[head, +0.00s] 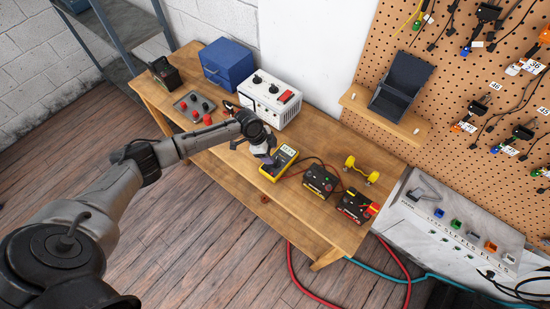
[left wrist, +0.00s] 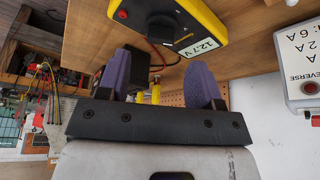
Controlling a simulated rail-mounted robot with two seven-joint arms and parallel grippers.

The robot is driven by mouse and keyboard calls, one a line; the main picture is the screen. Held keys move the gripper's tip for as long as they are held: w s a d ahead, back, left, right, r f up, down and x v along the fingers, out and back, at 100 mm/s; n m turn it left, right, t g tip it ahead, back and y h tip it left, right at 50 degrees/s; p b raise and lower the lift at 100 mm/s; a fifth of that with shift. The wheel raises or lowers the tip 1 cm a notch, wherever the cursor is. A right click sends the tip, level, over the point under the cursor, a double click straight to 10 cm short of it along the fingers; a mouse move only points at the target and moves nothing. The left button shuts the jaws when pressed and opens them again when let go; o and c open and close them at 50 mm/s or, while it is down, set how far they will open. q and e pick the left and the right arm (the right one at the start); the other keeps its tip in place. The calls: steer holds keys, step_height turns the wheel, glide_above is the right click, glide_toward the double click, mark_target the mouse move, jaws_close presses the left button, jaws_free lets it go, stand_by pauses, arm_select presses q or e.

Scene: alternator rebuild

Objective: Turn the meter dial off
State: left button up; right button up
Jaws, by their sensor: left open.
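The yellow meter (head: 279,164) lies on the wooden bench with its lit display facing up. In the left wrist view the meter (left wrist: 207,22) is at the top, upside down, and its display reads about 12.7 V. A dark round part beside the display looks like the dial (left wrist: 160,28); its setting cannot be read. My left gripper (head: 269,160) is over the left side of the meter and partly hides it. In the left wrist view the gripper (left wrist: 162,82) has its purple-padded fingers apart with nothing held. Contact with the meter cannot be told. My right gripper is not in view.
Red and black leads run from the meter toward a dark battery (head: 320,182). Another battery (head: 356,206) and a yellow tool (head: 362,170) lie to the right. A white control box (head: 270,98) and a blue box (head: 227,66) stand behind.

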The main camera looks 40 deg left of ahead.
mark_target(276, 160)
arm_select(q)
steer(key=shift+x, duration=2.6)
steer(key=c, duration=0.9)
